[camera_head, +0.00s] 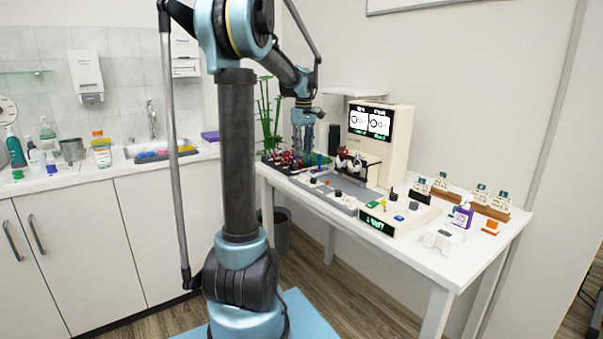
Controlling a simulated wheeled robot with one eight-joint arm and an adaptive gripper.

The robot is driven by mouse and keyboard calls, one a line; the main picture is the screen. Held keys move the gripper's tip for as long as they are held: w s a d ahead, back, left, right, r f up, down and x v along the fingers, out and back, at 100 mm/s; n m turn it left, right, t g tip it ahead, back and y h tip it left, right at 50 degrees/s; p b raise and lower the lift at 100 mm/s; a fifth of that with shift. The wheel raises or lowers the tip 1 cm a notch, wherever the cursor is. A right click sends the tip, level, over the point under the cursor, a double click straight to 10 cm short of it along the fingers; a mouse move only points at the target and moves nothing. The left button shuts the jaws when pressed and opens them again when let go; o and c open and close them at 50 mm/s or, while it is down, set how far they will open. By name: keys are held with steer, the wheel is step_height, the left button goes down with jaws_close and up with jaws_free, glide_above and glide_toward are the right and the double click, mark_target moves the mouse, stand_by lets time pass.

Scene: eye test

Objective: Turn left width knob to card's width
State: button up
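My gripper (303,143) hangs, pointing down, above the left part of the white table, over a row of small red and dark items. It is too small to tell whether its fingers are open or shut, and I see nothing clearly held. A cream instrument (397,150) with a screen (370,123) showing two ring figures stands at the back. A low console (410,222) in front has a green-lit display (374,224), coloured buttons and a dark knob (395,196). I cannot tell which knob is the left width knob. Small cards (440,181) stand in wooden holders at the right.
A second card holder (490,211) stands further right. A purple bottle (462,215), orange items (490,227) and a white device (443,240) lie near the table's right front. A green plant (268,110) is behind my gripper. A sink counter (110,172) is at the left.

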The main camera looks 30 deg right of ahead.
mark_target(303, 176)
step_height(303, 176, down, 10)
steer(key=shift+r, duration=0.15)
stand_by(0.3)
jaws_close()
